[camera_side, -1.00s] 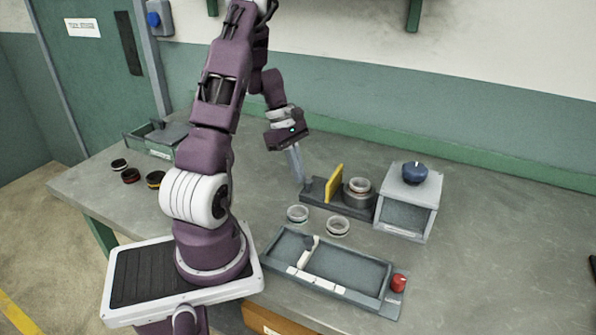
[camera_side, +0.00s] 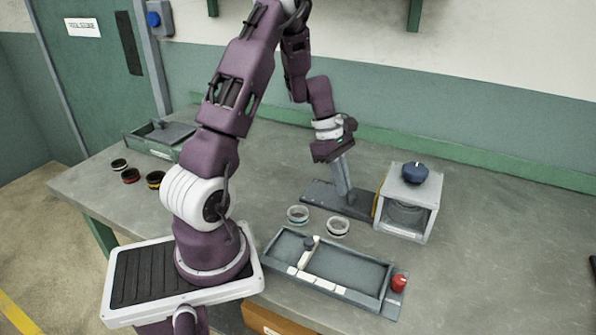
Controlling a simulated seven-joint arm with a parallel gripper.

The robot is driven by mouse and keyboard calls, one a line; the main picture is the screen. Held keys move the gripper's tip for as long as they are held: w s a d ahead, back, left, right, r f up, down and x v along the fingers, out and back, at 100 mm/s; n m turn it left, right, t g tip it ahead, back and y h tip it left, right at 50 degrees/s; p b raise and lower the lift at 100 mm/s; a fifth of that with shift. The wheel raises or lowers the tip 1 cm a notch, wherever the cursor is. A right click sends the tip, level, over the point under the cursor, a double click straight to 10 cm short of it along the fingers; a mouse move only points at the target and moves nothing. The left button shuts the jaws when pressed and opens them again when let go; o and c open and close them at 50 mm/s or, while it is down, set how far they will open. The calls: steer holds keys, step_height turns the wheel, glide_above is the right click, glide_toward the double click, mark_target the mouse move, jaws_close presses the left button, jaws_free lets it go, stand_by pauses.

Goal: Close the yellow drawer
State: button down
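The dark rail (camera_side: 320,192) lies bare to the left of the box. My gripper (camera_side: 346,192) points down over the rail, left of the yellow front. Its fingers look closed together, with nothing held. I cannot tell whether they touch the yellow front.
Two rings (camera_side: 297,214) and (camera_side: 338,226) stand in front of the rail. A grey tray (camera_side: 345,268) with a white-handled tool and a red knob (camera_side: 399,283) lies nearer. Several dark rings (camera_side: 131,175) and a green bin (camera_side: 150,140) are at left.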

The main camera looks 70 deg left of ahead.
steer(key=a, duration=0.1)
steer(key=s+a, duration=0.1)
steer(key=shift+s+a, duration=0.25)
steer(key=shift+a, duration=0.05)
steer(key=shift+s+a+r, duration=0.3)
steer(key=shift+a+r, duration=0.45)
steer(key=shift+r, duration=0.05)
steer(key=v, duration=0.8)
steer(key=d+r+m, duration=0.7)
steer(key=d+r, duration=0.1)
steer(key=d, duration=0.4)
steer(key=s+d+r+m+t+y, duration=0.1)
steer(key=s+d+m, duration=0.6)
steer(key=m, duration=0.1)
steer(key=s+d+r+m+t+y, duration=0.2)
steer(key=s+d+m, duration=0.5)
steer(key=d+m, duration=0.1)
steer(key=shift+s+r+m+y, duration=0.25)
steer(key=shift+r+m+y, duration=0.05)
steer(key=shift+m, duration=0.2)
